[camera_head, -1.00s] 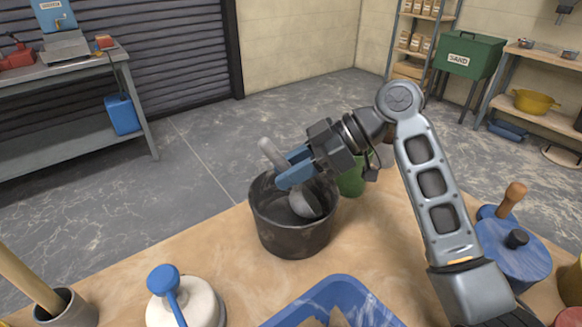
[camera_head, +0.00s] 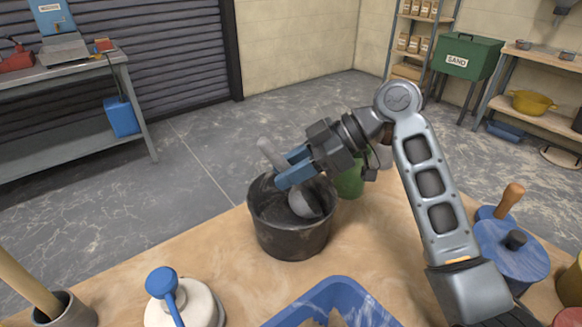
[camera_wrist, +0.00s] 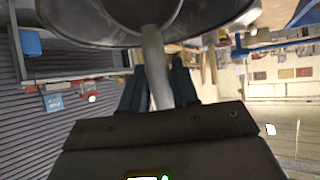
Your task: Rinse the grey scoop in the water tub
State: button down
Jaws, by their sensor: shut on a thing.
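My gripper (camera_head: 292,172) has blue fingers and is shut on the handle of the grey scoop (camera_head: 305,205). The scoop's handle sticks up and to the left past the fingers, and its bowl hangs down inside the mouth of a black tub (camera_head: 292,240). Whether the tub holds water cannot be made out, and contact between bowl and tub cannot be told. In the wrist view the grey handle (camera_wrist: 156,68) runs between the fingers (camera_wrist: 158,88) toward the scoop's bowl, with the dark tub rim (camera_wrist: 75,32) around it.
A green container (camera_head: 350,182) stands right behind the tub, under my arm. A blue-lidded pot (camera_head: 512,250) stands right. The table left of the tub is clear.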

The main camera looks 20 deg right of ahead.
aim_at(280, 155)
jog(key=shift+s+a+f, duration=0.25)
jog(key=shift+a+f, duration=0.1)
jog(key=shift+f, duration=0.1)
jog(key=shift+w+r+p, duration=0.1)
jog(key=shift+r+p, duration=0.6)
jog(key=shift+r, duration=0.05)
jog(key=shift+a+r+p, duration=0.15)
jog(key=shift+r+p, duration=0.45)
jog(key=shift+r, duration=0.3)
jog(key=shift+a+r+p, duration=0.15)
jog(key=shift+r+p, duration=0.45)
jog(key=shift+r, duration=0.25)
jog(key=shift+d+r+p, duration=0.15)
jog(key=shift+r+p, duration=1)
jog(key=shift+r, duration=0.55)
jog(key=shift+d+r+p, duration=0.15)
jog(key=shift+r+p, duration=0.95)
jog(key=shift+r, duration=0.6)
